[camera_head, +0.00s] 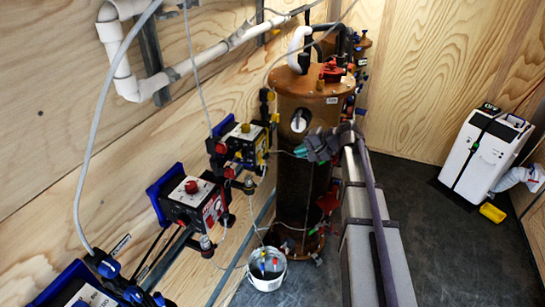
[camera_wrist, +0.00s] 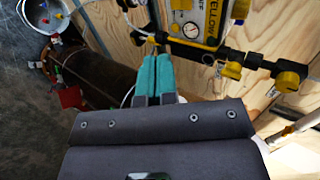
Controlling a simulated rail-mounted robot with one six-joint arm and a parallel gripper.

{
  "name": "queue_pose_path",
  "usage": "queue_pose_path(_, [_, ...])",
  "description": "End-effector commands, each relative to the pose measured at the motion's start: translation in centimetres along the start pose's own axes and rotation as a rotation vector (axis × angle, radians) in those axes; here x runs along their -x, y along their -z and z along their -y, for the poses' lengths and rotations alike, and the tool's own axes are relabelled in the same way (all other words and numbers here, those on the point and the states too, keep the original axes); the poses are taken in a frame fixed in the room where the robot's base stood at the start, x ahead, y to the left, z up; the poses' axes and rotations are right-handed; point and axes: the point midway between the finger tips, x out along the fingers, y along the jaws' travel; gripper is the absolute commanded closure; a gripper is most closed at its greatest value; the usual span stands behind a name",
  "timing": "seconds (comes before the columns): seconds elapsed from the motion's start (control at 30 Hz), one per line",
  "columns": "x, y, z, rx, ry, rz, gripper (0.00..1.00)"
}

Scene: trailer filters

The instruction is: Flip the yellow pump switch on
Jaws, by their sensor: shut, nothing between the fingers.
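The yellow pump (camera_head: 245,140) is a box with a yellow-edged face on the left wooden wall, in front of the brown tank. In the wrist view its panel (camera_wrist: 212,18) carries the word YELLOW and a round gauge (camera_wrist: 190,30), and is cut off by the top edge. I cannot make out its switch. My gripper (camera_head: 299,151) has teal fingers and is to the right of the yellow pump, in front of the tank. In the wrist view the fingers (camera_wrist: 154,58) are shut together and empty, with tips near the black pipe below the panel.
A black pipe (camera_wrist: 210,50) with yellow valve knobs (camera_wrist: 287,81) runs below the panel. The brown tank (camera_head: 295,100) stands behind my gripper. A red-labelled pump (camera_head: 192,200) is nearer on the wall. A white bucket (camera_head: 266,282) stands below. Thin hoses hang nearby.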

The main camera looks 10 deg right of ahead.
Motion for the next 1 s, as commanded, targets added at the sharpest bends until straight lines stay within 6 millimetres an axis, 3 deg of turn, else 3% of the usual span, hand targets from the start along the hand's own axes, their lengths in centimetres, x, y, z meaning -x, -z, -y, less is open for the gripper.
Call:
queue_pose_path(0.27, [0.0,-0.1,0.1,-0.011,0.003,-0.004,1.0])
queue_pose_path(0.43, [-1.3,-0.1,-0.2,-0.01,0.002,-0.004,1.0])
queue_pose_path(0.87, [-10.4,-0.1,-0.5,-0.008,0.001,-0.001,1.0])
queue_pose_path(1.0, [-12.2,-0.1,1.1,-0.008,0.001,-0.002,1.0])
